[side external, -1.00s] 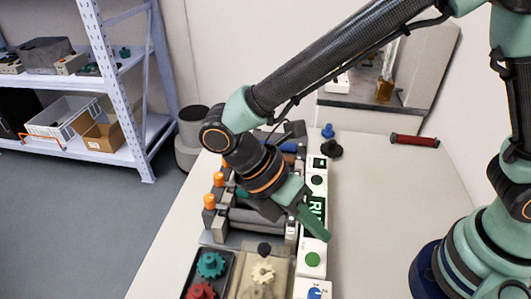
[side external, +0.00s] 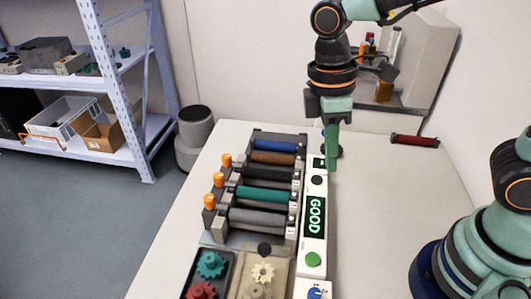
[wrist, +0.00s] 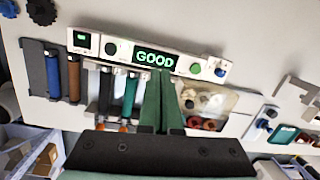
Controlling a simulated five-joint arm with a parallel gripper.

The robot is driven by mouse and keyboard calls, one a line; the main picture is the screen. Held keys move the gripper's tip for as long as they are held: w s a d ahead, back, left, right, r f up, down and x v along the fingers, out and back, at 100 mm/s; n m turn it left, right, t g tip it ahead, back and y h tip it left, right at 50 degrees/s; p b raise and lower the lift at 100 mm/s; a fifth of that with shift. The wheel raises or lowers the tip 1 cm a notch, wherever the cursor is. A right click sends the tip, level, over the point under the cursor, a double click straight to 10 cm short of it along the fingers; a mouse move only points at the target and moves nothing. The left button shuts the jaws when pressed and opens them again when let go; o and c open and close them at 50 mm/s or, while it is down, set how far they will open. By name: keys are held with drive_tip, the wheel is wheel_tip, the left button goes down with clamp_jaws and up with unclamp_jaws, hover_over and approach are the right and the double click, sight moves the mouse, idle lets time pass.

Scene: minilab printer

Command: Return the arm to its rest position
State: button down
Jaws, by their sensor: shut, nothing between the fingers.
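My gripper (side external: 332,160) has green fingers pointing down, shut and empty. In the side external view it hangs in front of the far end of the white control panel (side external: 313,222); I cannot tell its height. The panel's display (side external: 315,217) reads GOOD in green. In the wrist view the closed fingers (wrist: 160,80) point toward the panel, just below the display (wrist: 155,59). My upper arm leaves the top of the side external picture.
A rack of coloured rollers (side external: 265,195) with orange knobs stands left of the panel. Gear trays (side external: 221,255) lie nearer the camera. A red roller (side external: 414,140) lies at the back right. Shelves (side external: 100,85) stand at left.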

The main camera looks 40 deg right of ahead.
drive_tip(key=w+d+r+m+t, duration=0.1)
drive_tip(key=d+r+m+t, duration=0.1)
drive_tip(key=d+m, duration=0.3)
drive_tip(key=w+d+r+m+t, duration=0.1)
drive_tip(key=d+r+m+t, duration=0.2)
drive_tip(key=d+m+t, duration=0.2)
drive_tip(key=shift+d+r+m+y, duration=0.3)
drive_tip(key=shift+d+r+m, duration=0.1)
drive_tip(key=shift+d, duration=0.95)
